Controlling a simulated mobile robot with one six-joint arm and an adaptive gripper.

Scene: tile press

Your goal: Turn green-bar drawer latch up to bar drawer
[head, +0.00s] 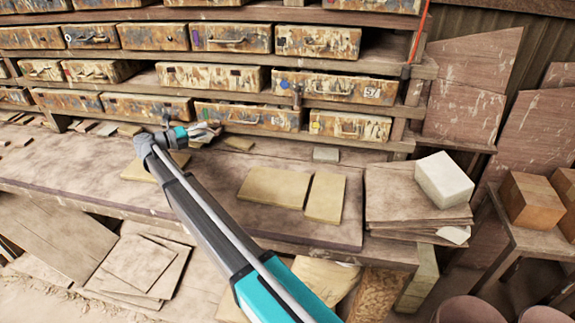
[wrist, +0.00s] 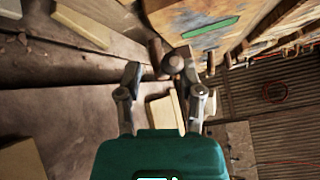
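In the wrist view, a drawer front with a long green bar (wrist: 211,27) is at the top, its face worn and tan. A dark, round-headed latch piece (wrist: 173,64) shows just below it, between my fingertips in the picture. I cannot tell whether the fingers touch it, or how the latch is turned. My gripper (wrist: 161,72) is open, its two fingers apart on either side. In the head view my gripper (head: 212,130) is at the lower drawer row, close to a drawer front (head: 248,117).
The workbench (head: 215,185) below holds flat yellowish tiles (head: 272,188). A pale block (head: 444,179) sits on stacked boards at right. Shelf edges and several other drawers, some with protruding handles, surround my gripper.

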